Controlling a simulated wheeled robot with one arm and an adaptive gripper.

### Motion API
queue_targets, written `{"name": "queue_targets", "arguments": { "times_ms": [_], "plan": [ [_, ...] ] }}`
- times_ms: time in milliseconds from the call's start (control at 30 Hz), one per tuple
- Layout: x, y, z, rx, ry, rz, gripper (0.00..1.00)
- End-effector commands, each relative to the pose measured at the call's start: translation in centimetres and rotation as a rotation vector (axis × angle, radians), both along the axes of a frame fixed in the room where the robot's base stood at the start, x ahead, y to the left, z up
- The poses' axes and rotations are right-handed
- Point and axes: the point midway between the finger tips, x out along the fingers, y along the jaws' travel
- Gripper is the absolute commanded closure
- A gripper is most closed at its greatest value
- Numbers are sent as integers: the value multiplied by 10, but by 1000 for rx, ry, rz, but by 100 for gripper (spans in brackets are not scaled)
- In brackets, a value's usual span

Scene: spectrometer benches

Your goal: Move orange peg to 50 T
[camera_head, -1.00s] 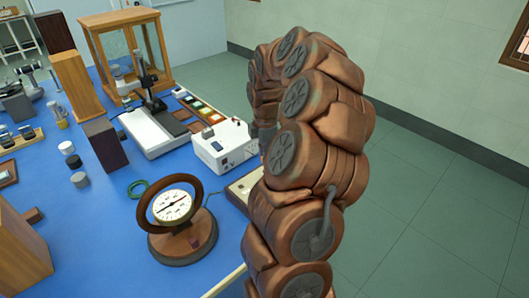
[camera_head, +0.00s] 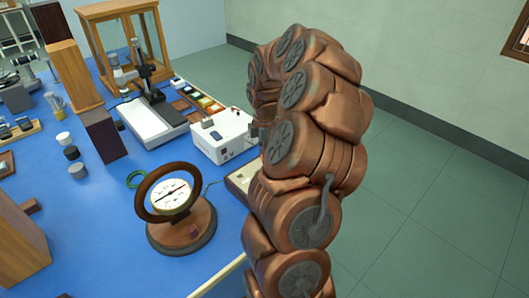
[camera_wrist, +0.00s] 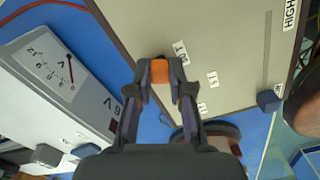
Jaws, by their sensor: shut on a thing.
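The orange peg (camera_wrist: 160,71) is between my gripper's fingertips (camera_wrist: 160,77) in the wrist view. My gripper is shut on it. The peg is over the pale labelled board (camera_wrist: 222,35), close beside a small label (camera_wrist: 180,52) that appears to read 50 T upside down. Whether the peg touches the board or sits in a hole cannot be told. More small labels (camera_wrist: 212,78) follow along the board, and one at its far side reads HIGH (camera_wrist: 290,15). In the head view my arm hides the gripper, the peg and most of the board (camera_head: 238,183).
A dark blue block (camera_wrist: 268,100) is at the board's edge. A white meter box (camera_head: 223,136) stands behind the board. A round dial with a wooden ring (camera_head: 172,205) stands left of it.

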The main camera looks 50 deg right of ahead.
Motion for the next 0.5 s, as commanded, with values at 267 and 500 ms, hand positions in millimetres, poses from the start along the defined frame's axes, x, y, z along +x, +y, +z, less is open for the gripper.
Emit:
{"name": "queue_targets", "arguments": {
  "times_ms": [267,500],
  "plan": [
    [0,0,0,0,0,0,67],
    [0,0,0,0,0,0,51]
  ]
}}
